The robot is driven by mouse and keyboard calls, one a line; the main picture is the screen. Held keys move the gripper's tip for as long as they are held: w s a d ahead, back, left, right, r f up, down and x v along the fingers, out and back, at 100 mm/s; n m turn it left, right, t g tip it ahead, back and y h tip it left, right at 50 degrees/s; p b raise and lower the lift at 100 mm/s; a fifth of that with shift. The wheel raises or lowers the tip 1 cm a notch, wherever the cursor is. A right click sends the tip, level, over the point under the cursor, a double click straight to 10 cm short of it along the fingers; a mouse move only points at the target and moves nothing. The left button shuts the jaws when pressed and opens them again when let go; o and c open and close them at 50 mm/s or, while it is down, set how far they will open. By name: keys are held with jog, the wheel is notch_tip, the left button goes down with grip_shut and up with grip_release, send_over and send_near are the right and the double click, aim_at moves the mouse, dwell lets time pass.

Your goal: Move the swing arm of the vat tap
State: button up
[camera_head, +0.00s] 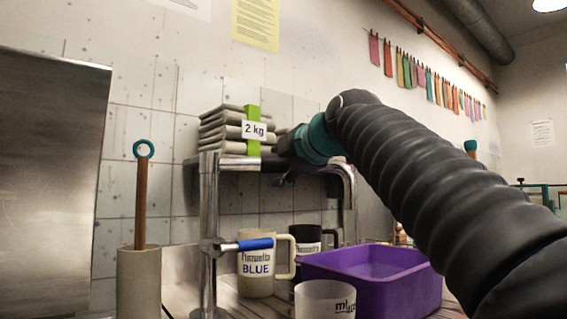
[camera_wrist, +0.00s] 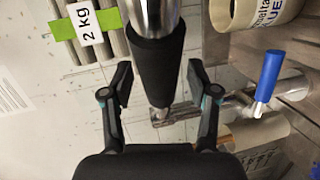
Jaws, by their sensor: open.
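The vat tap has an upright chrome post (camera_head: 208,225) and a lever with a blue grip (camera_head: 255,244), which also shows in the wrist view (camera_wrist: 268,75). Its chrome swing arm (camera_head: 346,172) runs right from the post top and bends down at its end. In the wrist view, a black sleeve (camera_wrist: 158,62) covers part of the swing arm. My gripper (camera_wrist: 158,78) is open, with one finger on each side of the sleeve and gaps visible between. In the head view my gripper (camera_head: 290,168) is small and dark, partly hidden by my arm.
A cream jug (camera_head: 256,275) marked BLUE, a dark jug (camera_head: 306,240), a white cup (camera_head: 323,300) and a purple tub (camera_head: 385,295) stand below. A stack of folded cloths (camera_head: 222,130) labelled 2 kg is close behind the swing arm. A stick stands in a beige holder (camera_head: 138,285) at left.

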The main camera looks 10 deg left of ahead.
jog(key=shift+w, duration=0.1)
grip_shut()
dwell(0.4)
